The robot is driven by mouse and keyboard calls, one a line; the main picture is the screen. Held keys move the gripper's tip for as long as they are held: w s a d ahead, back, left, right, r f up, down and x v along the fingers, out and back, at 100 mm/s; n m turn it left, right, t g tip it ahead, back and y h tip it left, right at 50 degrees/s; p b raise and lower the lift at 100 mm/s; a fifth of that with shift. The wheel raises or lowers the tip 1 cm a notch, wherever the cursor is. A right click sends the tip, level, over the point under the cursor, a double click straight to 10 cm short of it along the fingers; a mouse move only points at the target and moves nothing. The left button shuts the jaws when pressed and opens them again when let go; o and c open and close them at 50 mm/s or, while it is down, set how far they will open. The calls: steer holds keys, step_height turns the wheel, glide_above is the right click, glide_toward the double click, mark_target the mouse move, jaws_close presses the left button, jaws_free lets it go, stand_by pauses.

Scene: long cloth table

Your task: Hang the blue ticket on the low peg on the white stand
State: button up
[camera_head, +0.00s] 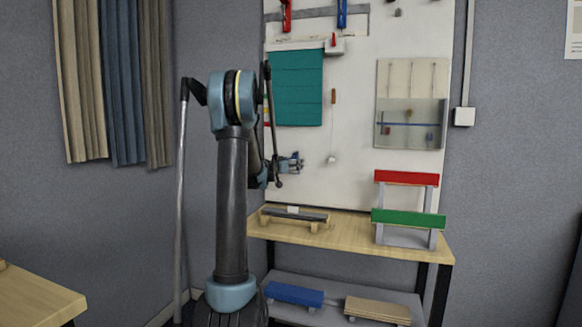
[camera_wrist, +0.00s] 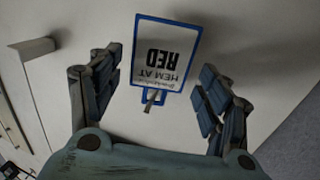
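A blue-edged white ticket (camera_wrist: 167,50) shows in the wrist view, with upside-down lettering that reads "HEM AT RED". Its blue tab (camera_wrist: 157,97) has a small peg-like piece (camera_wrist: 150,100) at it; I cannot tell whether that passes through the tab. My gripper (camera_wrist: 162,85) is open, with one finger on each side of the ticket and a gap at both sides. In the head view my gripper (camera_head: 296,163) is small, in front of the large white panel (camera_head: 350,185). I cannot single out the ticket or a low peg there.
A wooden bench (camera_head: 345,234) stands below the panel, with a dark bar on wooden supports (camera_head: 295,215) and a rack with red and green boards (camera_head: 408,217). A teal cloth (camera_head: 297,90) hangs above my gripper. A thin cord with a white end (camera_head: 332,159) hangs to its right.

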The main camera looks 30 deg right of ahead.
steer(key=shift+a, duration=0.1)
steer(key=v, duration=1.1)
steer(key=shift+s+a, duration=0.25)
steer(key=shift+a, duration=0.05)
steer(key=shift+a, duration=0.1)
steer(key=s+a+f+n+g+y, duration=0.1)
steer(key=s+a+f+n+y, duration=0.3)
steer(key=s+a+f, duration=0.4)
steer(key=s+a+f+n+g+y, duration=0.2)
steer(key=s+a+f+n+y, duration=0.2)
steer(key=s+a, duration=1.3)
steer(key=s+a+f+n+g+y, duration=0.2)
steer(key=s+a+f+n+y, duration=0.3)
steer(key=s+a+f, duration=0.8)
steer(key=a+f+y, duration=0.1)
steer(key=a+y, duration=0.2)
steer(key=shift+s+a, duration=0.25)
steer(key=shift+a, duration=0.15)
steer(key=shift+w+f+g, duration=0.25)
steer(key=shift+w+g, duration=0.05)
steer(key=shift+w, duration=0.15)
